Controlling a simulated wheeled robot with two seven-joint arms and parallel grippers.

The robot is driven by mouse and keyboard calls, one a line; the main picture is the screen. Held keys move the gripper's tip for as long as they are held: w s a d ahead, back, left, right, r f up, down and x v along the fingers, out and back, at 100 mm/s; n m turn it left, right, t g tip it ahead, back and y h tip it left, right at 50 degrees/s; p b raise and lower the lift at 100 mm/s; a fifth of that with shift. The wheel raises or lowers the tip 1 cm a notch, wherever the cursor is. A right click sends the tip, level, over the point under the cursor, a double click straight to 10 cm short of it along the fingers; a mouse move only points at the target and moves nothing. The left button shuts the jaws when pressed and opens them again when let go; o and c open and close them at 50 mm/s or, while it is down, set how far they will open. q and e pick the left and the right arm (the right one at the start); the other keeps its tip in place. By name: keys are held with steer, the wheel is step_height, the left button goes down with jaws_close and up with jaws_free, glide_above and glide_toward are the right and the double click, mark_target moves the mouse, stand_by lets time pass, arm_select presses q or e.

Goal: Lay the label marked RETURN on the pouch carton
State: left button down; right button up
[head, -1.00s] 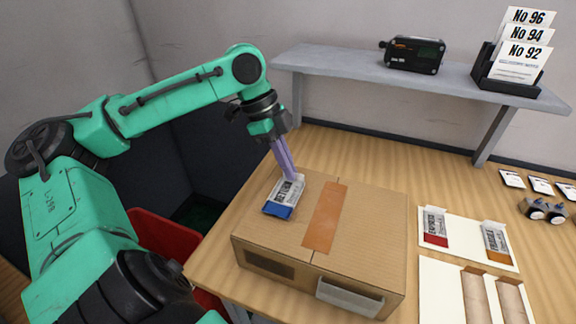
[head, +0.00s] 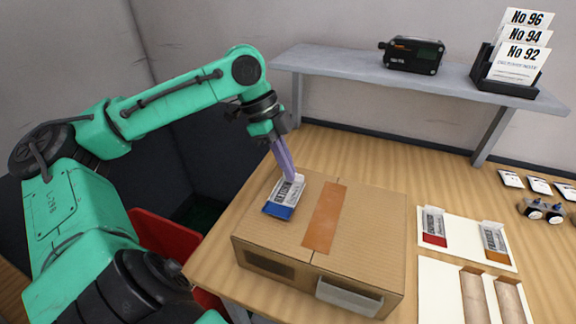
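The label marked RETURN (head: 284,197), white with a blue band at its near end, is at the left part of the top of the brown cardboard carton (head: 370,220). It looks flat against the top or very close to it; I cannot tell if its whole underside touches. My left gripper (head: 290,177) reaches down from the upper left, its purple fingers close together at the label's far end. They look shut on that end, and hide a little of it. My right gripper is not in view.
An orange tape strip (head: 325,218) crosses the carton top. Right of it, a white holder (head: 465,250) bears a red-banded label (head: 434,228) and an orange-banded label (head: 495,243). A grey shelf (head: 455,82) stands behind with a black device (head: 411,56) and numbered cards (head: 520,65).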

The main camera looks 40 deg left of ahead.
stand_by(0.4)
arm_select(q)
steer(key=shift+f, duration=0.1)
steer(key=shift+f+b, duration=0.25)
steer(key=shift+b, duration=0.05)
steer(key=shift+f, duration=0.15)
stand_by(0.6)
steer(key=c, duration=1)
jaws_free()
